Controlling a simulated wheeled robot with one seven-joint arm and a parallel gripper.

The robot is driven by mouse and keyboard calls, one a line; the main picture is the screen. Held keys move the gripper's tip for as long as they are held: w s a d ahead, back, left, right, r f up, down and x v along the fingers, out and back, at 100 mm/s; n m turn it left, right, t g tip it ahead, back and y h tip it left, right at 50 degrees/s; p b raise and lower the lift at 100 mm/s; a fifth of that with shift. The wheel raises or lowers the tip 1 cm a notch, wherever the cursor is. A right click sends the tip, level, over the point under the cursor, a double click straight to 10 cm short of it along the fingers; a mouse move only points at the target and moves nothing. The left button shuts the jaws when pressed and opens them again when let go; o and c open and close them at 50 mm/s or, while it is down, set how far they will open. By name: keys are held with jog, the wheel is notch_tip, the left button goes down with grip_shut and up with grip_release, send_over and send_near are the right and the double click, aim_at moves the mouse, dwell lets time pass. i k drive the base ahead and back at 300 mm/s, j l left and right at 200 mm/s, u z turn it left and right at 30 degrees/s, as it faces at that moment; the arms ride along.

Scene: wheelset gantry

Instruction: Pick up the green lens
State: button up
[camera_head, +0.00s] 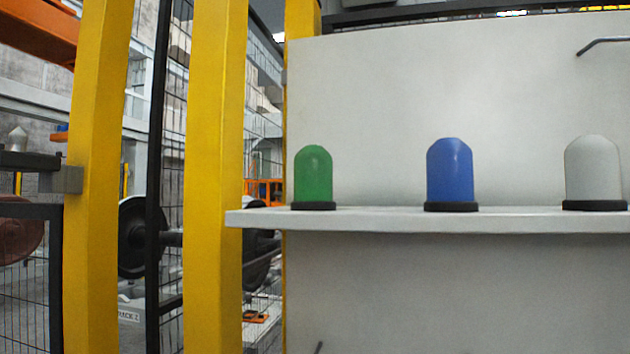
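The green lens (313,176) is a domed, upright cap with a black ring at its base. It stands near the left end of a light grey shelf (430,220), in front of a pale panel. Its whole front side shows and nothing covers it. My gripper is not in this view.
A blue lens (450,172) and a white lens (593,170) stand to the right on the same shelf, with clear gaps between. Yellow posts (215,180) and a black mesh fence (170,130) rise at left. A dark bent rod (603,42) juts in at upper right.

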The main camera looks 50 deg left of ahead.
aim_at(313, 164)
jog(key=j+u, duration=0.1)
jog(key=u, duration=0.3)
jog(key=j+u, duration=0.1)
jog(key=u, duration=0.35)
jog(key=j+u, duration=0.1)
jog(key=u, duration=0.3)
jog(key=j+u, duration=0.15)
jog(key=u, duration=0.25)
